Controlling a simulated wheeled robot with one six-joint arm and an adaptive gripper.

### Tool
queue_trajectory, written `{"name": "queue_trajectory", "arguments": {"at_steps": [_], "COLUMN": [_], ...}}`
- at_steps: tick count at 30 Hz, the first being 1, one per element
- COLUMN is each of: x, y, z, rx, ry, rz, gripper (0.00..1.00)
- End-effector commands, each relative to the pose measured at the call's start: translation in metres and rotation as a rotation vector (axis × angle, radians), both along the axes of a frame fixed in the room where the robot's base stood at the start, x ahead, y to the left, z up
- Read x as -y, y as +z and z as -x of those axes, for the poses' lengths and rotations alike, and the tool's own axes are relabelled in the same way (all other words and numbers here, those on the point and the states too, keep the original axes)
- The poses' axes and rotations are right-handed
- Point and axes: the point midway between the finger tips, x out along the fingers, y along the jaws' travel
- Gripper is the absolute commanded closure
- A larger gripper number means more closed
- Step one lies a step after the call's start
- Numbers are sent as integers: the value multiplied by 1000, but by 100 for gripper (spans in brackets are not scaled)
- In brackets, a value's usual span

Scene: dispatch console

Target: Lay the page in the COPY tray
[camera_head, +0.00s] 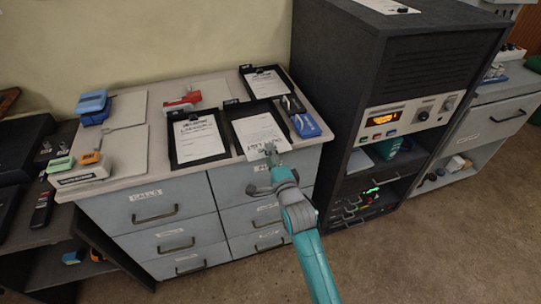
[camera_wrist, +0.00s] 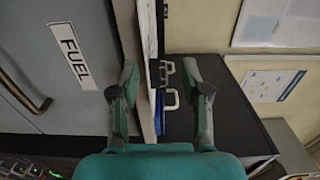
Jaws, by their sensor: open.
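Three black trays stand on the cabinet top in the head view: a left tray (camera_head: 174,151), a middle tray (camera_head: 228,120) and a back tray (camera_head: 244,75). A white page (camera_head: 258,133) lies in the middle tray, its near end by my gripper (camera_head: 270,150). Other printed sheets lie in the left tray (camera_head: 198,139) and back tray (camera_head: 267,84). I cannot read which tray is COPY. My gripper is open, also in the wrist view (camera_wrist: 160,92), with nothing clearly between its fingers. It is at the cabinet's front edge; contact with the page cannot be told.
A blue device (camera_head: 306,125) sits right of the middle tray, close to the tall dark rack (camera_head: 340,65). A red stapler-like object (camera_head: 183,102) and blue box (camera_head: 93,104) stand further left. Drawers with handles (camera_head: 154,215) face forward. A FUEL label (camera_wrist: 74,56) shows in the wrist view.

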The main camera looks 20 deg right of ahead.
Motion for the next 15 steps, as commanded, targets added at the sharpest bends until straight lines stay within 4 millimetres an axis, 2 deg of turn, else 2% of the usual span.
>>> {"name": "queue_trajectory", "arguments": {"at_steps": [5,15], "x": [0,0], "y": [-1,-1], "z": [23,85], "rx": [-3,-2], "ry": [0,0], "rz": [0,0], "gripper": [53,53]}}
